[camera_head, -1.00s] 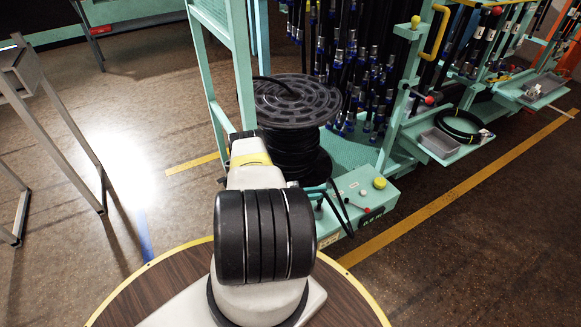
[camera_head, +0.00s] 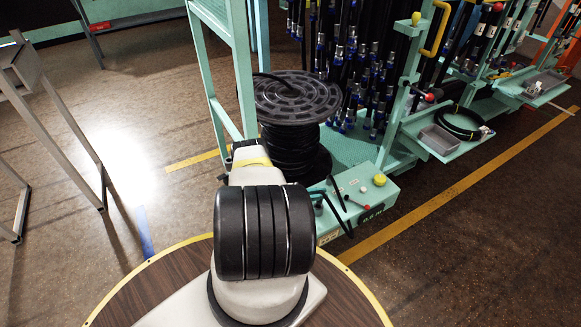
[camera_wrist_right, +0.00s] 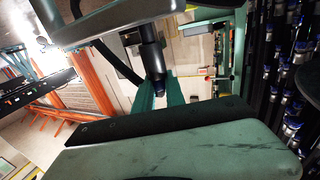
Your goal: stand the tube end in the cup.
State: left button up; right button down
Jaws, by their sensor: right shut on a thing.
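The black tube end (camera_wrist_right: 152,58) with a blue tip shows in the right wrist view, pointing down the picture. My right gripper (camera_wrist_right: 150,75) is shut on the tube; its pale upper part and broad grey-green lower part frame the tube end. In the head view my right arm reaches away from me, and the gripper (camera_head: 246,150) is small and mostly hidden behind my arm links. I cannot make out the cup in either view. My left gripper is not in view.
A black hose reel (camera_head: 297,98) stands just beyond my right gripper. A green control box (camera_head: 350,205) with a yellow button is to its right. Racks of hanging hoses (camera_head: 365,70) stand behind, with a shelf bearing a grey tray (camera_head: 440,138).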

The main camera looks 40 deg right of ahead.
jog(key=shift+f, duration=1.15)
jog(key=c, duration=1.3)
grip_release()
jog(key=v, duration=0.8)
